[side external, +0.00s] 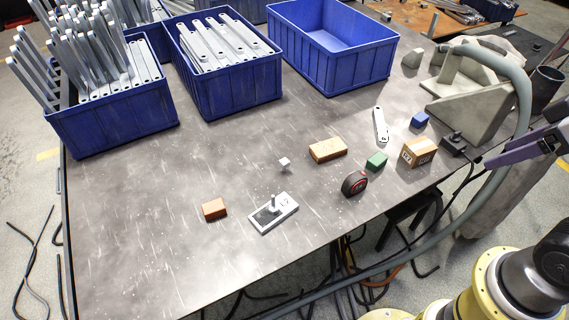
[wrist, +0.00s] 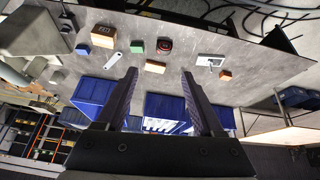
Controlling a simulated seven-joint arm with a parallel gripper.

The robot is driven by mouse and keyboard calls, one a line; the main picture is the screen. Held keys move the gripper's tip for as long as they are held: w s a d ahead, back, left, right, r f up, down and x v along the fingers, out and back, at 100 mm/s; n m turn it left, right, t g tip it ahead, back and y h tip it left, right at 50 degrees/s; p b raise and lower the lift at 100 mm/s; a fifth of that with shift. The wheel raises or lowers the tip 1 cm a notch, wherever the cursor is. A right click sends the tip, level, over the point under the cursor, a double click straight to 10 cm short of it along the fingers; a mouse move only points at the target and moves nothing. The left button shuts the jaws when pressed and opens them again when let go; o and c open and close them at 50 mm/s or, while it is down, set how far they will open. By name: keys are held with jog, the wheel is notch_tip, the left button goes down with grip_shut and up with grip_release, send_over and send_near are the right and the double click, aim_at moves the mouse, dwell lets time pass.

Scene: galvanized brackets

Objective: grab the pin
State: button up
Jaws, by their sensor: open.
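A short grey pin (side external: 274,202) stands upright on a light grey plate with a dark patch (side external: 287,208), near the front middle of the table in the side external view. The plate also shows right of centre in the wrist view (wrist: 203,58); the pin is too small there to make out well. My gripper (wrist: 159,72) is open and empty, its two dark purple fingers spread apart. In the side external view its fingers show at the right edge, well away from the pin and plate.
Near the plate lie a red-brown block (side external: 214,209), a small white cube (side external: 284,163) and a wooden block (side external: 328,150). A tape measure (side external: 355,183), green block (side external: 376,161) and cardboard box (side external: 418,153) lie further right. Blue bins (side external: 118,125) line the back. The front left is clear.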

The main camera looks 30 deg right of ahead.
jog(key=w+r+n+t, duration=0.1)
jog(key=w+r+n, duration=0.6)
jog(key=w+r, duration=0.4)
jog(key=n+g, duration=0.4)
jog(key=n, duration=0.6)
send_over(284, 161)
jog(key=d, duration=0.1)
jog(key=s+f+x, duration=0.1)
jog(key=s+x, duration=0.2)
jog(key=x, duration=0.9)
jog(key=s+x, duration=0.2)
jog(key=x, duration=0.9)
jog(key=shift+n+g+h, duration=0.3)
jog(key=shift+g+h, duration=0.1)
jog(key=shift+h, duration=0.1)
jog(key=f, duration=0.5)
jog(key=a+f, duration=0.1)
jog(key=f, duration=0.5)
jog(key=s+f, duration=0.1)
jog(key=f, duration=0.5)
jog(key=shift+a+f, duration=0.25)
jog(key=shift+a, duration=0.05)
jog(key=shift+w+d+f, duration=0.15)
jog(key=shift+f, duration=0.7)
jog(key=shift+w+d+f, duration=0.1)
jog(key=shift+w+f, duration=0.05)
jog(key=shift+f, duration=0.75)
jog(key=shift+w+d+f, duration=0.1)
jog(key=shift+d+f, duration=0.05)
jog(key=shift+f, duration=0.7)
